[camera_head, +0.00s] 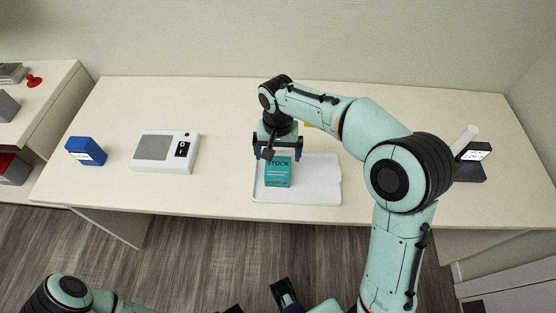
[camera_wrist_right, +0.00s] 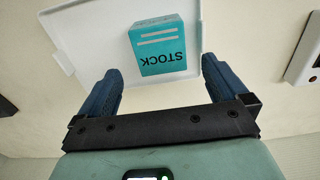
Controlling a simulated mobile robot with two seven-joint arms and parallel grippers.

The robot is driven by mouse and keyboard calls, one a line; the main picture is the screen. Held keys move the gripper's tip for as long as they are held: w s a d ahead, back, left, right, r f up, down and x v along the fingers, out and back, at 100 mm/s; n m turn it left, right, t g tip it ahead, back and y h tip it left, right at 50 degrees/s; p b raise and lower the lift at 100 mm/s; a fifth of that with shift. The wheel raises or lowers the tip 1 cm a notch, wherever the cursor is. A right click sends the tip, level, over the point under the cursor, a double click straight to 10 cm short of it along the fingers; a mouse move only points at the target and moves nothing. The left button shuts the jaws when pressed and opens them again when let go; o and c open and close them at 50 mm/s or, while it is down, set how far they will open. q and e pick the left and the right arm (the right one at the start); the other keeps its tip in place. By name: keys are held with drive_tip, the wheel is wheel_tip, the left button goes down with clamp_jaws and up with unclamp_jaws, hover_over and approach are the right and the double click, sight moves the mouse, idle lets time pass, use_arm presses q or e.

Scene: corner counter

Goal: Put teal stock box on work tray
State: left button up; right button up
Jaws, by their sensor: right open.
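The teal stock box (camera_head: 278,173) stands on the left part of the white work tray (camera_head: 318,185). In the right wrist view the box (camera_wrist_right: 160,47) rests inside the tray (camera_wrist_right: 85,35), near one edge. My right gripper (camera_head: 278,152) is open just above and behind the box. In the wrist view its two blue fingers (camera_wrist_right: 161,72) are apart, and the box lies beyond their tips with nothing held. A dark blue part at the bottom edge of the head view looks like my left gripper (camera_head: 285,295); its jaws are mostly cut off.
A grey-and-white device with a black switch (camera_head: 165,152) and a blue box (camera_head: 86,151) stand left of the tray. A dark holder with a white cylinder (camera_head: 470,158) is at the right. A yellow item behind my right arm is mostly hidden.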

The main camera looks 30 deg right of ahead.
sight(278, 166)
use_arm(q)
drive_tip(key=shift+r, duration=0.35)
use_arm(e)
wheel_tip(278, 166, up, 4)
drive_tip(key=shift+r, duration=0.1)
